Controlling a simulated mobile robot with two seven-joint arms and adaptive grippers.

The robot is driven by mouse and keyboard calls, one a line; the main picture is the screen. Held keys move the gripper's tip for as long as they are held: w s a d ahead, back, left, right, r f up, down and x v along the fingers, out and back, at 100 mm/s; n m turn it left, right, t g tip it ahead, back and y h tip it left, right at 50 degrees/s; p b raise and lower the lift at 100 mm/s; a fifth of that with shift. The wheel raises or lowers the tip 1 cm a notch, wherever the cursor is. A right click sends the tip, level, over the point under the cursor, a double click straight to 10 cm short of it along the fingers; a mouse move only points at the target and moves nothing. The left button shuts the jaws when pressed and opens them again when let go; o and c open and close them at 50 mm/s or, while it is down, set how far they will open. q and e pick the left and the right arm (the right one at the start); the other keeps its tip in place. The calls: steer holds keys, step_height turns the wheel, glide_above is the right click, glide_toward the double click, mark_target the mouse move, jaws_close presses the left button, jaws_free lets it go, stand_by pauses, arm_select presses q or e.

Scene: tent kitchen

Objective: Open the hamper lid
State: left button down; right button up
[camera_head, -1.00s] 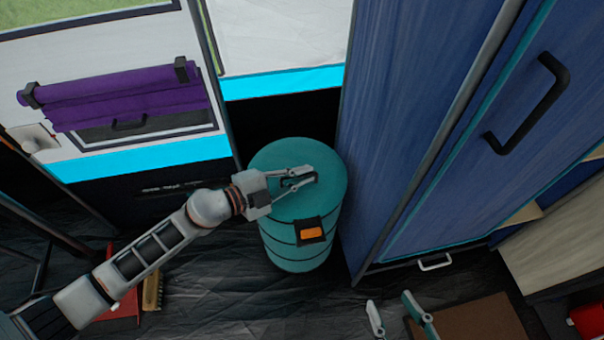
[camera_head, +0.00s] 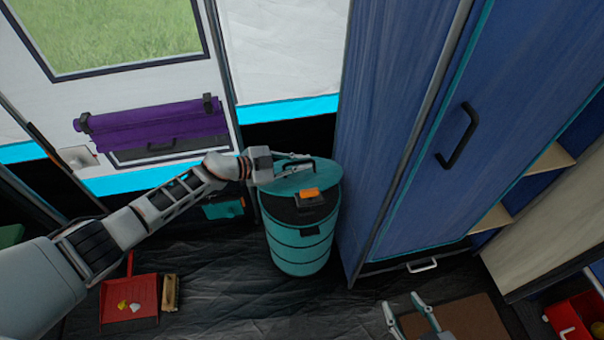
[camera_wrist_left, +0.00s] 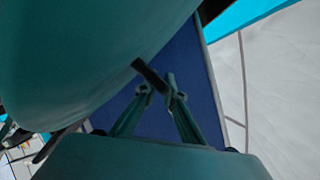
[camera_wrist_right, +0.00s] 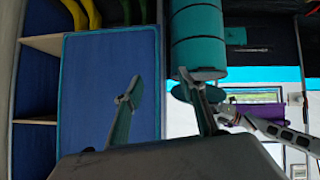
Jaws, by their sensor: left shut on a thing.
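The hamper (camera_head: 298,253) is a teal drum standing on the dark floor, also visible in the right wrist view (camera_wrist_right: 198,45). Its lid (camera_head: 290,183) is tilted up at the front, with a dark opening showing beneath. An orange and black clasp (camera_head: 309,195) sits at the lid's front edge, raised off the body. My left gripper (camera_head: 306,165) is shut on the dark lid handle (camera_wrist_left: 150,76), above the lid. My right gripper (camera_head: 403,303) is open and empty, low and right of the hamper; its spread fingers show in the right wrist view (camera_wrist_right: 160,92).
A tall blue cabinet (camera_head: 400,130) stands close at the hamper's right. The tent wall with a purple roll (camera_head: 155,125) is behind. A red dustpan (camera_head: 128,300) and a brush (camera_head: 170,293) lie on the floor at left. A brown mat (camera_head: 470,318) is at front right.

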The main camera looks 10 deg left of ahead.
arm_select(q)
steer(key=shift+w+a+r, duration=0.2)
steer(key=shift+w+r, duration=0.2)
steer(key=shift+w, duration=0.05)
steer(key=shift+w+a+r, duration=0.15)
steer(key=shift+w+r, duration=0.25)
steer(key=shift+w, duration=0.05)
steer(key=c, duration=2.2)
jaws_free()
steer(key=shift+o, duration=0.2)
steer(key=v, duration=1.2)
